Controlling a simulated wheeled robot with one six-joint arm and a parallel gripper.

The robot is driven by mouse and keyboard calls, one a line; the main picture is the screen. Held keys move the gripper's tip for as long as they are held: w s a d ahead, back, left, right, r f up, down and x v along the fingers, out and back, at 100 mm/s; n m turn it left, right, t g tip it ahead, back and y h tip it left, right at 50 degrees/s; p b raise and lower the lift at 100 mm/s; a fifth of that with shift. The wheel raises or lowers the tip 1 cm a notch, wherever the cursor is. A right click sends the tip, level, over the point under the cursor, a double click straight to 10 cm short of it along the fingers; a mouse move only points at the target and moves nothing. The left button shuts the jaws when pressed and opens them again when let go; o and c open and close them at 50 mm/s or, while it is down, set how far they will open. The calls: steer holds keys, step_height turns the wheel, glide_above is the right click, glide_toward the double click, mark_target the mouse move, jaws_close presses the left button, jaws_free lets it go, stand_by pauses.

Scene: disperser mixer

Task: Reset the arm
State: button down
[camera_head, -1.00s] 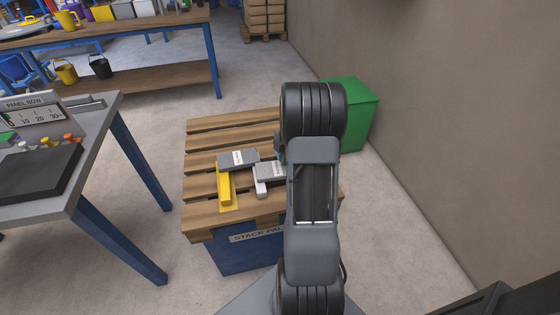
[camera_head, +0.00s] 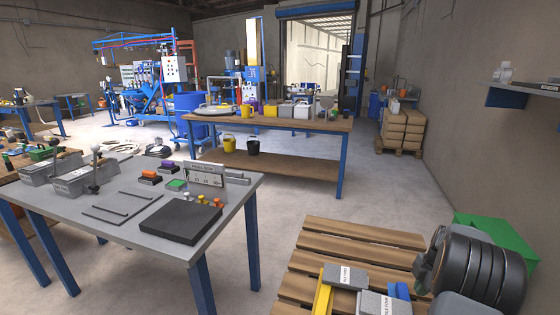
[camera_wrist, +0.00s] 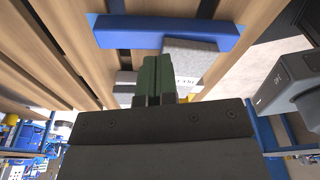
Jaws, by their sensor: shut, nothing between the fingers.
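My arm shows at the lower right of the head view, bent over the right side of the wooden pallet top; its fingertips cannot be made out there. In the wrist view my gripper (camera_wrist: 152,66) has its green fingers together and empty. Beyond the fingertips lie a blue bar (camera_wrist: 168,32) and a grey labelled block (camera_wrist: 197,60) over the slats; I cannot tell whether the fingers touch the block. In the head view two grey labelled blocks (camera_head: 344,276) lie on the pallet (camera_head: 318,243), with a yellow bar (camera_head: 322,299) and blue pieces (camera_head: 400,291).
A green bin (camera_head: 496,240) stands behind my arm, near the right wall. A grey table (camera_head: 140,225) with a black slab (camera_head: 180,221) is at left. A wooden workbench (camera_head: 270,123) stands behind. Open floor (camera_head: 300,195) lies between them.

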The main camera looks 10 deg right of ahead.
steer(key=a+r+m+t+h+p, duration=0.1)
steer(key=a+r+m+p, duration=0.65)
steer(key=a+r, duration=1.15)
steer(key=s+a+r+m+t+p, duration=0.2)
steer(key=s+a+r+m+p, duration=0.6)
steer(key=s+a+r, duration=0.3)
steer(key=a+r+p, duration=0.1)
steer(key=a, duration=0.1)
steer(key=shift+s+a+h+p, duration=0.3)
steer(key=shift+s+a+p, duration=0.05)
steer(key=shift+a, duration=0.05)
steer(key=shift+r, duration=0.1)
